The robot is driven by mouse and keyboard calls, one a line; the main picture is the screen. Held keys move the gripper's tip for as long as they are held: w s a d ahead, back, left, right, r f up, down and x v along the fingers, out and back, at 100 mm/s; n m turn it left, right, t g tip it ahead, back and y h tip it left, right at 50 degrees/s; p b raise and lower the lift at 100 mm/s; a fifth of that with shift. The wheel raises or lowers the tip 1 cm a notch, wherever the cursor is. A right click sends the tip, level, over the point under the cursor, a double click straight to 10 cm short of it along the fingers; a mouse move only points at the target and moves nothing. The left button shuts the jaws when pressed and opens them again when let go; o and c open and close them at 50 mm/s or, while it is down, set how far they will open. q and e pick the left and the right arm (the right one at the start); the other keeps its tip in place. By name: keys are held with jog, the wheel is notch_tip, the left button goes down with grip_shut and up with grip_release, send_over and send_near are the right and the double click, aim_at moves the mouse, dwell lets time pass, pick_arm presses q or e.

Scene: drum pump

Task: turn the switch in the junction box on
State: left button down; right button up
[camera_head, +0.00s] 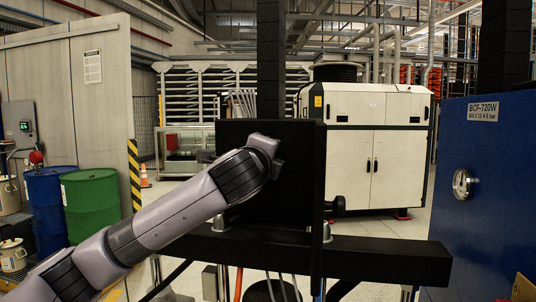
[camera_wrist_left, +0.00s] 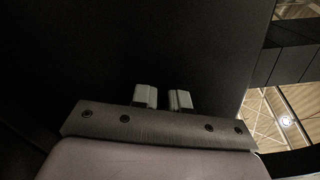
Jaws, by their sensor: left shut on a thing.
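A black box-like panel (camera_head: 232,135), which looks like the junction box, stands on a dark frame in the middle of the head view. My left arm reaches in from the left and its wrist ends against this panel. In the left wrist view the two pale fingertips of my left gripper (camera_wrist_left: 163,97) point at a dark surface (camera_wrist_left: 140,40), with a narrow gap between them. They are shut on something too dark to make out. The switch cannot be told apart from the dark surface, and its position does not show. My right gripper is not in view.
A dark horizontal beam (camera_head: 385,258) runs below the panel. Blue (camera_head: 48,215) and green (camera_head: 92,205) drums stand at the left. A white machine (camera_head: 350,150) is behind.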

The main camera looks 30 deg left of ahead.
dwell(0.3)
pick_arm(q)
jog(key=m, duration=0.4)
dwell(0.3)
jog(key=shift+f+m, duration=0.1)
jog(key=shift+m, duration=4.1)
